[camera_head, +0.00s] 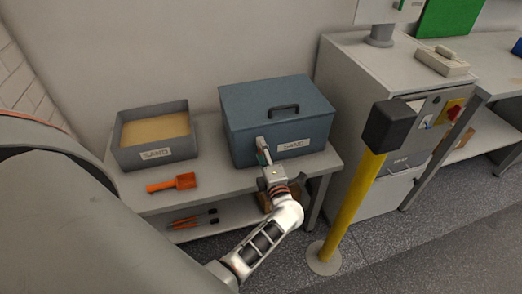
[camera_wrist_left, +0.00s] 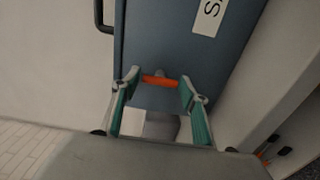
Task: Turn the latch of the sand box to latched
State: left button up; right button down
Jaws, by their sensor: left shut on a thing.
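The blue-grey sand box (camera_head: 270,98) stands on the bench, its lid down with a dark handle (camera_head: 284,108) on top and a SAND label on its front. It fills the upper middle of the left wrist view (camera_wrist_left: 165,35). The latch is on the front, left of the label; its orange handle (camera_wrist_left: 160,80) shows in the left wrist view, lying across between the fingers. My left gripper (camera_head: 264,153) is at the box front, its green-padded fingers (camera_wrist_left: 160,92) shut on the latch handle. It hides most of the latch in the head view. My right gripper is out of view.
An open grey sand tray (camera_head: 154,164) and an orange scoop (camera_head: 172,183) sit left on the bench. Orange-handled tools (camera_head: 192,219) lie on the lower shelf. A yellow post (camera_head: 352,205) with a dark top stands close right of my arm, before a grey cabinet (camera_head: 345,75).

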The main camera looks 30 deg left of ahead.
pick_arm(q)
jog(key=shift+f, duration=0.1)
dwell(0.3)
jog(key=o, duration=1.1)
